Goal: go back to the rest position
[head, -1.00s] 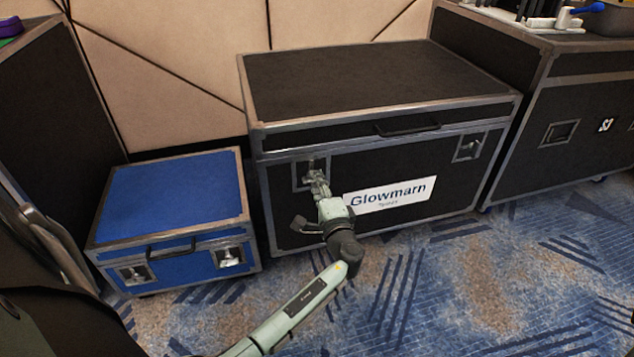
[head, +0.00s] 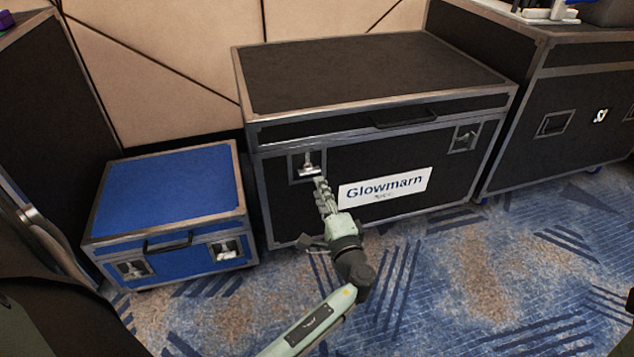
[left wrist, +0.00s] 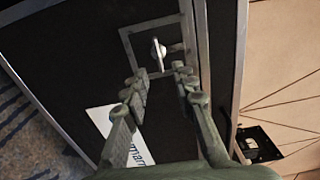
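My left gripper (head: 322,191) is in front of the large black flight case (head: 390,215), just below that case's left latch (head: 308,168). In the left wrist view, my left gripper (left wrist: 158,84) has its two fingers apart with nothing between them. The latch (left wrist: 158,54) shows just beyond the fingertips, apart from them. My right gripper is not clearly seen; only a small dark part shows at the right edge of the head view.
A blue case (head: 165,195) stands left of the black case, a dark case (head: 50,110) further left. Another black case (head: 560,110) stands at the right, with items on top. The patterned carpet (head: 480,270) in front is clear.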

